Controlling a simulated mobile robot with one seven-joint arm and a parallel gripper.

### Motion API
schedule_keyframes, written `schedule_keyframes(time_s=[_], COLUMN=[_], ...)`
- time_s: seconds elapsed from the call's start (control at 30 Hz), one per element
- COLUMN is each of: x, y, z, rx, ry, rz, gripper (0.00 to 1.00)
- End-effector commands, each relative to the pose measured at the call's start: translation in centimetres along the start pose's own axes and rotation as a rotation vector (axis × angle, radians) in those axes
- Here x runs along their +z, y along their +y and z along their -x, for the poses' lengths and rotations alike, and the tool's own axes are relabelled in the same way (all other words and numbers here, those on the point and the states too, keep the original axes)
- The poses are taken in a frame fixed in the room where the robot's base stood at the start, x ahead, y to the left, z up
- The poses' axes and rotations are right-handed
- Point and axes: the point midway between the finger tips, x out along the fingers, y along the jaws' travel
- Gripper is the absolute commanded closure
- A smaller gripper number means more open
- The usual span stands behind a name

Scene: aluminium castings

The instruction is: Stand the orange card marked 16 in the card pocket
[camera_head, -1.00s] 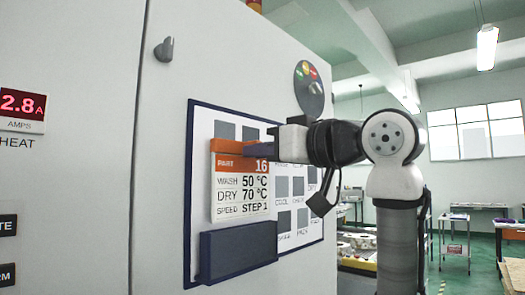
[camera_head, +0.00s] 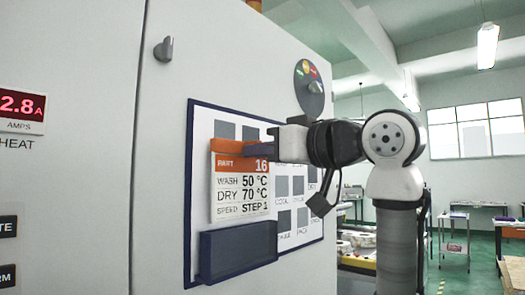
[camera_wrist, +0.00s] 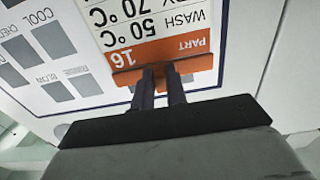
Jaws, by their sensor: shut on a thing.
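The orange and white card marked 16 (camera_head: 241,188) is upright in front of the board on the cabinet face. My gripper (camera_head: 245,148) is shut on the card's orange top edge; in the wrist view the two dark fingers (camera_wrist: 158,85) pinch that edge, and the card (camera_wrist: 150,30) looks upside down. The dark blue card pocket (camera_head: 238,252) is on the lower part of the board, just below the card. The card's lower edge appears near the pocket's top; whether it is inside I cannot tell.
The white board (camera_head: 200,130) with a blue border carries several grey squares with labels. A grey knob (camera_head: 164,50) and a round dial with coloured lights (camera_head: 309,90) are on the cabinet. Tables stand at the far right.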

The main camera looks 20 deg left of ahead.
Motion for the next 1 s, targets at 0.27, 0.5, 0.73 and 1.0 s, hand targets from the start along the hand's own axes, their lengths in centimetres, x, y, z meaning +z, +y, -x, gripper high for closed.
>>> schedule_keyframes(time_s=[0.27,0.5,0.73,1.0], x=[-0.1,0.0,0.4,1.1], y=[0.0,0.0,0.0,0.0], z=[0.0,0.0,0.0,0.0], rx=[0.0,0.0,0.0,0.0], ry=[0.001,0.001,0.0,0.0], rz=[0.0,0.0,0.0,0.0], gripper=[1.0,1.0,1.0,1.0])
